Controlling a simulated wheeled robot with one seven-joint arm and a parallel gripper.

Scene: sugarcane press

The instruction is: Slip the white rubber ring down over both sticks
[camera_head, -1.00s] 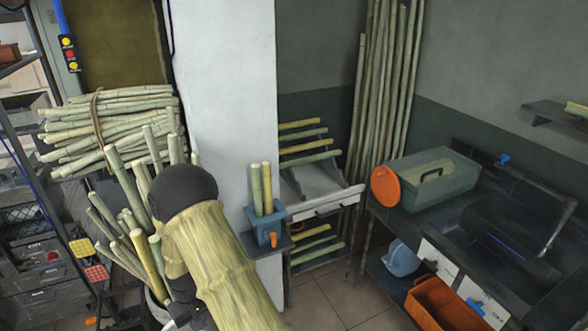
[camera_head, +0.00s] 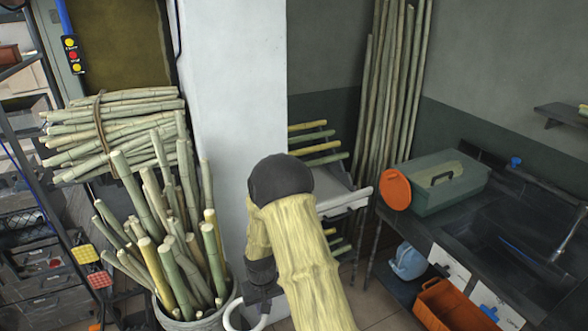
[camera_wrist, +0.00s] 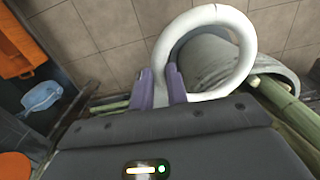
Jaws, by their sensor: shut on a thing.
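The white rubber ring (camera_wrist: 246,38) is in my gripper (camera_wrist: 160,85), whose two purple fingers are shut on its near left side in the wrist view. The ring appears empty, with a grey bucket visible through it and beyond. In the head view, part of the ring (camera_head: 230,317) shows at the bottom edge, beside the bucket, below my dark wrist. My gripper (camera_head: 262,305) is only partly visible there. The two sticks in their blue holder are hidden behind my arm in the head view, and I cannot make them out in the wrist view.
A grey bucket (camera_head: 205,317) full of upright canes stands just left of the ring. A white pillar (camera_head: 232,90) rises behind my arm. A dark workbench (camera_head: 505,215) with a green box (camera_head: 450,190) is at right. An orange crate (camera_head: 445,303) sits below it.

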